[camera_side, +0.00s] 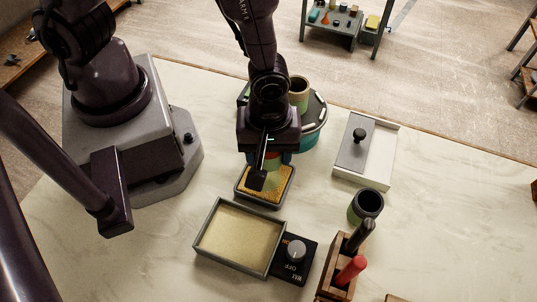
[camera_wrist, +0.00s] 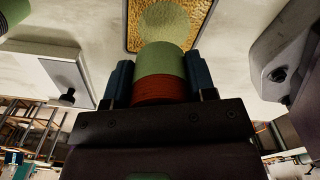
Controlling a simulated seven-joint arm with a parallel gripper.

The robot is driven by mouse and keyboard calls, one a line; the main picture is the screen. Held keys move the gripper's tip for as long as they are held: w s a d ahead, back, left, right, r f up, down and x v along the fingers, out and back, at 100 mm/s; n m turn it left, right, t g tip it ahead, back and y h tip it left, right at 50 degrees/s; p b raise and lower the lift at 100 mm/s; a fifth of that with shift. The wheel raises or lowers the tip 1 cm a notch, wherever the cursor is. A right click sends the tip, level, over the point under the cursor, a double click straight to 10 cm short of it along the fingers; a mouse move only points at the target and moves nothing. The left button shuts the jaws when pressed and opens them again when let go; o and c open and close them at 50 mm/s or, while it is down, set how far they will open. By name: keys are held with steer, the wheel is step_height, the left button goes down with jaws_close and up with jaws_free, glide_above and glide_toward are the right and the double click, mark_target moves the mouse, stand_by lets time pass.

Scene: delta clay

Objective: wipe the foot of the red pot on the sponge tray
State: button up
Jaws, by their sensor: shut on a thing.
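My gripper (camera_side: 270,160) is shut on the red pot (camera_wrist: 160,90), with one blue-grey finger on each side in the wrist view. The pot shows a red band near the gripper and pale green beyond it. A paler green round end (camera_wrist: 165,22) overlaps the sponge in that view. The sponge tray (camera_side: 262,203), dark-rimmed with a yellow sponge, lies below my gripper in the side view. Its sponge also shows in the wrist view (camera_wrist: 207,18). I cannot tell whether the pot touches the sponge. The gripper hides part of the pot and tray in the side view.
A shallow tray (camera_side: 283,238) and a dial box (camera_side: 295,256) stand in front. A wooden tool rack (camera_side: 330,283) and dark cup (camera_side: 365,206) are to the right. A white box (camera_side: 383,165) with a grey lid and a teal turntable (camera_side: 310,137) stand behind.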

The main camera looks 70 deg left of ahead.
steer(key=shift+r, duration=2.1)
